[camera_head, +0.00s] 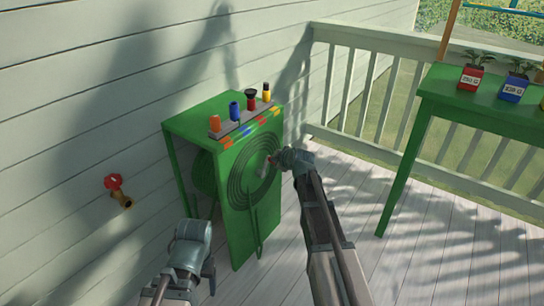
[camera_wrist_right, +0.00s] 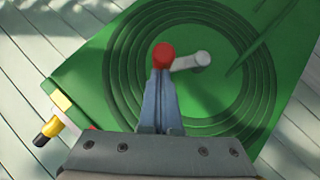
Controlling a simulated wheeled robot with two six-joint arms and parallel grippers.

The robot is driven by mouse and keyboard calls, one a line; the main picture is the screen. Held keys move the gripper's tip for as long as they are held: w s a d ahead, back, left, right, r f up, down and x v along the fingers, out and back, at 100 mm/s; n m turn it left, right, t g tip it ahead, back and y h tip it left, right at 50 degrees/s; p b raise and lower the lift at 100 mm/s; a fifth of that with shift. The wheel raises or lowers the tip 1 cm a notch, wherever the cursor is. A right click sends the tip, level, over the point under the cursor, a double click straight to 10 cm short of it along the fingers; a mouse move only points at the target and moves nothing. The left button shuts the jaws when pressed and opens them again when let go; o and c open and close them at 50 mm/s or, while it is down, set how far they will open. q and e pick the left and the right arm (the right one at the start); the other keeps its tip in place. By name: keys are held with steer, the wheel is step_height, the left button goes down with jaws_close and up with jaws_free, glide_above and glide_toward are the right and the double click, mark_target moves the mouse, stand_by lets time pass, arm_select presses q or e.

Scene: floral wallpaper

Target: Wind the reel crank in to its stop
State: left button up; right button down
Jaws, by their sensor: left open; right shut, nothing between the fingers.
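The reel is a green box (camera_head: 240,224) on the deck by the wall, with a round coiled face. Its grey crank arm (camera_wrist_right: 190,62) and red knob (camera_wrist_right: 163,55) show on that face in the right wrist view. My right gripper (camera_wrist_right: 163,78) is shut and empty, its fingertips at the red knob; I cannot tell whether they touch it. In the head view the right gripper (camera_head: 272,160) is in front of the reel face and partly hides the crank. My left gripper (camera_head: 194,238) is open at the lower left, apart from the reel; its fingertips are hard to make out.
Several coloured bottle-like items (camera_head: 235,110) stand on top of the reel box. A red tap (camera_head: 113,182) sticks out of the wall at left. A green table (camera_head: 480,105) with potted plants stands at right, before a railing (camera_head: 352,90). Deck between is clear.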

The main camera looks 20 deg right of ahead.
steer(key=shift+w+d+f+m+g+y+p, duration=0.2)
steer(key=shift+w+d+m+g+y, duration=0.15)
steer(key=shift+w+d+g, duration=0.15)
steer(key=shift+w+d+f+m+g+y+p, duration=0.1)
steer(key=shift+w+d+m+g+y+p, duration=0.1)
steer(key=shift+w+d+m+g+y, duration=0.3)
steer(key=w+d+f+m+g+y+b, duration=0.1)
steer(key=d+f+m+g+y+b, duration=0.1)
steer(key=f+b, duration=0.3)
steer(key=w+d+f+m+g+y+b, duration=0.1)
steer(key=d+f+m+g+y+b, duration=0.1)
steer(key=f+y+b, duration=0.2)
steer(key=shift+w+f+g+b, duration=0.35)
steer(key=shift+f+b, duration=0.4)
steer(key=shift+b, duration=0.55)
steer(key=shift+s+f+y, duration=0.1)
steer(key=shift+y, duration=0.15)
